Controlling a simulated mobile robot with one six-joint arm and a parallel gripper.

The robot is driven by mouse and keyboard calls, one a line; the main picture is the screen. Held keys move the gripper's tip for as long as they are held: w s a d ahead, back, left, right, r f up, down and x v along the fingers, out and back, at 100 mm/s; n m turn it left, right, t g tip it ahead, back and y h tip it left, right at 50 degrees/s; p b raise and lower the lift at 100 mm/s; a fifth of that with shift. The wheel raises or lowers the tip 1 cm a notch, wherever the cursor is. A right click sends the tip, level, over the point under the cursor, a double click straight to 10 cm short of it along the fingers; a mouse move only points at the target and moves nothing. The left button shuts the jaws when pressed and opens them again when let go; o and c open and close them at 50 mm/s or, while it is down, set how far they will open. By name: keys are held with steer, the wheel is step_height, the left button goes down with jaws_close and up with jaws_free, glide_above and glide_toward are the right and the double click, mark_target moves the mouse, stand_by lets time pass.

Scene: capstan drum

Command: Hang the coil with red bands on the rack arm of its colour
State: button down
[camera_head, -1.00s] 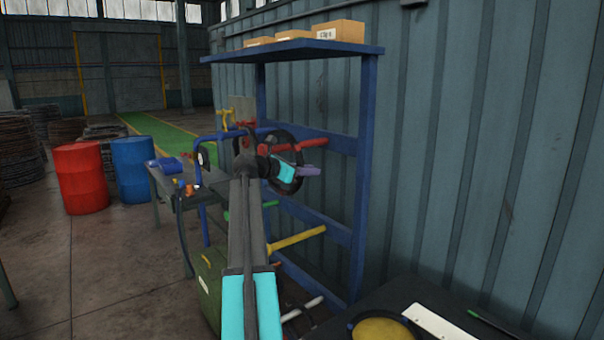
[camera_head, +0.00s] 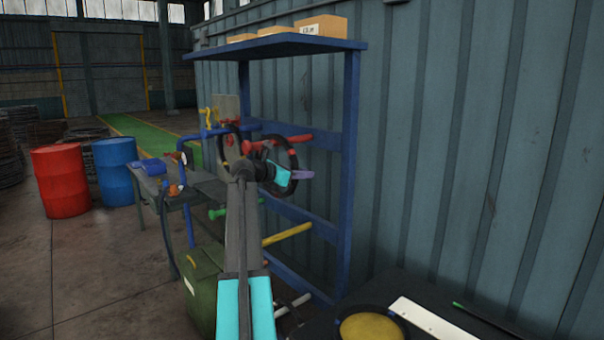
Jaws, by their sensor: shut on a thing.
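My gripper (camera_head: 290,178), with a purple fingertip showing, is shut on a black coil (camera_head: 294,157), seen as a dark ring around and behind it. The ring hangs upright, and my wrist hides part of it. Its bands are too small to make out surely. The red rack arm (camera_head: 301,138) sticks out to the left from the blue rack (camera_head: 350,180). In the picture the coil's upper part overlaps this arm. I cannot tell whether the arm passes through the ring or lies behind it.
Below are a green arm (camera_head: 219,212), a yellow arm (camera_head: 287,234) and a white arm (camera_head: 291,306). Boxes (camera_head: 320,27) stand on the top shelf. A work table (camera_head: 152,178) and red (camera_head: 60,180) and blue (camera_head: 114,170) drums stand left. A dark surface (camera_head: 480,320) is at front right.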

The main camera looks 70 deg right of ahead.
steer(key=shift+a+f, duration=0.1)
steer(key=shift+f, duration=0.5)
stand_by(0.7)
steer(key=c, duration=1.6)
jaws_free()
steer(key=shift+w, duration=0.1)
steer(key=b+v, duration=0.4)
steer(key=v, duration=0.9)
steer(key=shift+a+r, duration=0.2)
steer(key=shift+a, duration=0.15)
